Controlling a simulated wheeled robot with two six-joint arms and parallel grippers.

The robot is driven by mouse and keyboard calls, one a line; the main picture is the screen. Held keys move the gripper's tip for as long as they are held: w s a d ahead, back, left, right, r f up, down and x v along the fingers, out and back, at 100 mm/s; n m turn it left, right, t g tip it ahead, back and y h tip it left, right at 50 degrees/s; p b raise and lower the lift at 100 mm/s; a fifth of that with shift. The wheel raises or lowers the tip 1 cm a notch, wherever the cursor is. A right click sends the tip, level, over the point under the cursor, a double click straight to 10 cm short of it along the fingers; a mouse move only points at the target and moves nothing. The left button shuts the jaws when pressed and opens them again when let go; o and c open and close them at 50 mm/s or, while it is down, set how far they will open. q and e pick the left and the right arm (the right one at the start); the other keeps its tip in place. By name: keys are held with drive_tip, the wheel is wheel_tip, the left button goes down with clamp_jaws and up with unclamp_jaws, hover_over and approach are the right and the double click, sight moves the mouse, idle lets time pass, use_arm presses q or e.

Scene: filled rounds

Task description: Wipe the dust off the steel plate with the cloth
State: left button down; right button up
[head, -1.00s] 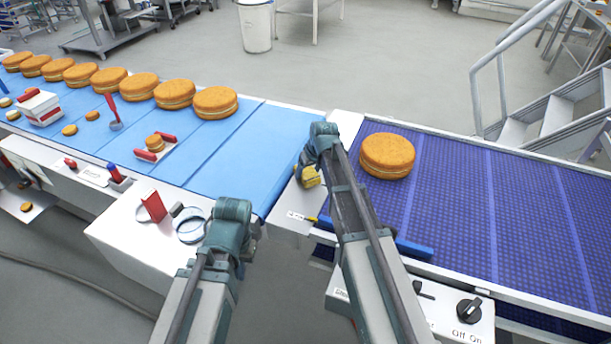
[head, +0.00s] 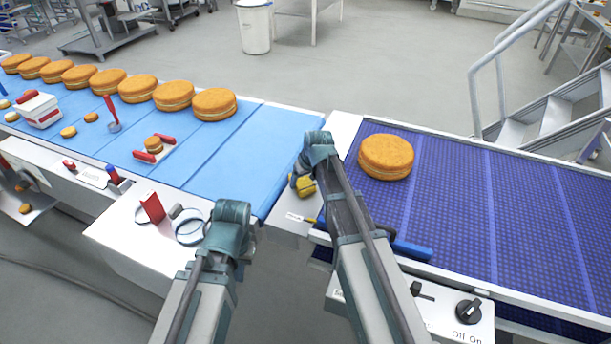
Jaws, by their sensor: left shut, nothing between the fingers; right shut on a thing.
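The steel plate (head: 343,128) is the pale strip between the light blue belt and the dark blue belt; its middle is hidden behind my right arm. The yellow cloth (head: 304,186) is bunched under my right gripper (head: 303,176), which is shut on it low over the near part of the plate. I cannot make out any dust, nor whether the cloth touches the plate. My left gripper (head: 246,240) is shut and empty, beside the near edge of the light blue belt; its fingertips are mostly hidden behind its wrist.
A round filled cake (head: 386,157) sits on the dark blue belt (head: 455,190), just right of the plate. Several more stand along the far side of the light blue belt (head: 262,150). A blue-handled tool (head: 412,250) lies by my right arm. A control box (head: 465,318) is at the front.

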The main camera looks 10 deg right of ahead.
idle(0.3)
wheel_tip(320, 180, up, 6)
drive_tip(key=p, duration=0.6)
wheel_tip(320, 180, up, 3)
drive_tip(key=p, duration=0.3)
drive_tip(key=shift+r, duration=0.1)
